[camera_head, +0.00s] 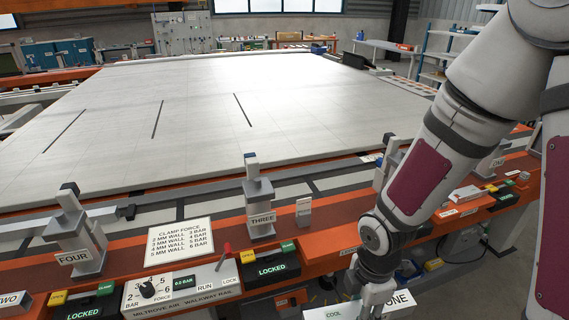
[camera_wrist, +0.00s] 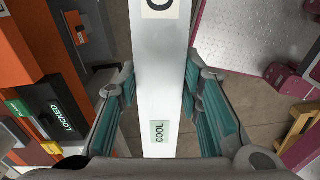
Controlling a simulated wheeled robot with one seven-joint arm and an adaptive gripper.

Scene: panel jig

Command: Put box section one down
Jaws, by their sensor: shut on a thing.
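Box section one (camera_wrist: 160,70) is a pale, smooth, straight bar that runs up the middle of the wrist view. It carries a green COOL sticker and a white label, partly cut off at the top. My gripper (camera_wrist: 160,95) has a teal-padded finger on each side of the bar and is shut on it. In the head view, my gripper (camera_head: 376,294) is at the bottom edge, in front of the orange rail. The bar's labels, COOL and ONE, show there, but most of the bar is out of frame or hidden.
A large pale panel (camera_head: 200,110) lies flat beyond the orange rail (camera_head: 330,232). Clamps marked FOUR (camera_head: 75,235) and THREE (camera_head: 259,203) stand along the rail. A control box (camera_head: 180,288) with a force dial and red lever, and LOCKED switches (camera_head: 272,264), line its near side.

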